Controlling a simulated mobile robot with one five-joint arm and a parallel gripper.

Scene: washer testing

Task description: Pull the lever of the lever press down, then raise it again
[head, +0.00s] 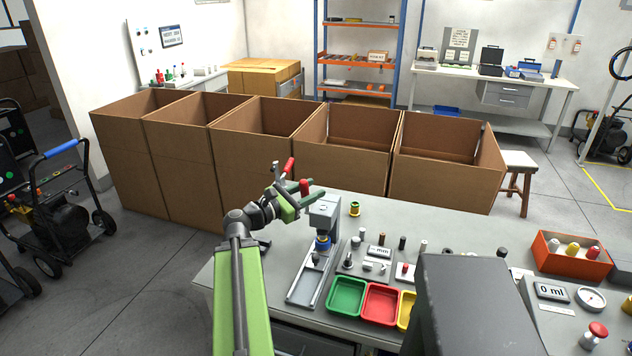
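The lever press (325,215) stands upright at the left end of the grey workbench, with a pale head on a column over a long grey base. Close to its head, two red parts show: a tilted red grip (289,166) higher up and a smaller red piece (304,186) below it. I cannot tell for sure which one ends the press lever.
Green (346,311), red (381,322) and yellow trays lie right of the press base. Small parts and gauges stand behind them. An orange bin (572,278) is at the right. Open cardboard boxes (262,175) line the bench's far side. A dark block hides part of the bench front.

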